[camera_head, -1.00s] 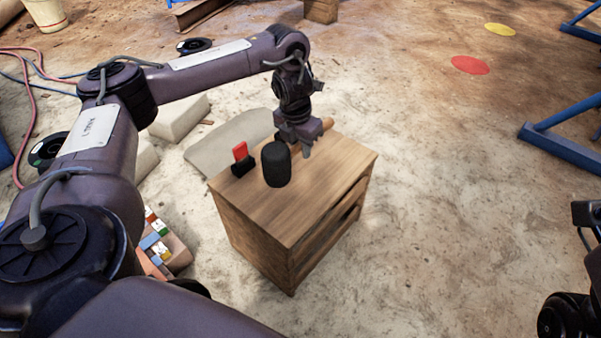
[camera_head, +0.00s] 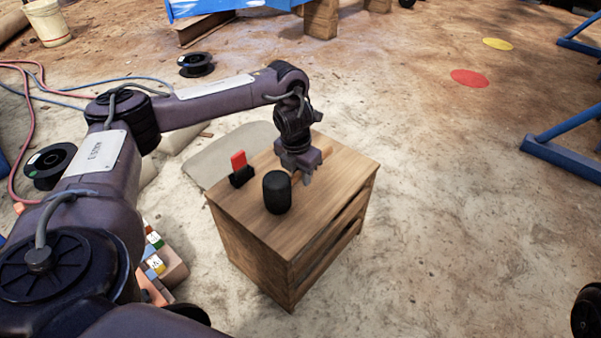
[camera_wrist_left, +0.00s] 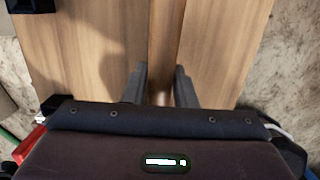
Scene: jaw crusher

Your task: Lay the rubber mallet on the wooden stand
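The rubber mallet has a black cylindrical head (camera_head: 277,192), seen upright over the top of the wooden stand (camera_head: 240,206). Its wooden handle (camera_head: 322,155) runs back from the head, partly hidden by my left gripper. My left gripper (camera_head: 307,178) points down over the stand, behind the head. In the left wrist view the handle (camera_wrist_left: 164,40) passes between the two fingers of the left gripper (camera_wrist_left: 160,88), which look closed against its sides. Whether the mallet touches the stand top is hard to tell. My right gripper is out of view.
A red and black object (camera_head: 240,168) stands on the stand's left side, near the mallet head. Coloured blocks (camera_head: 154,262) lie on the floor left of the stand. Blue frames (camera_head: 565,150) stand at the right. The floor right of the stand is clear.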

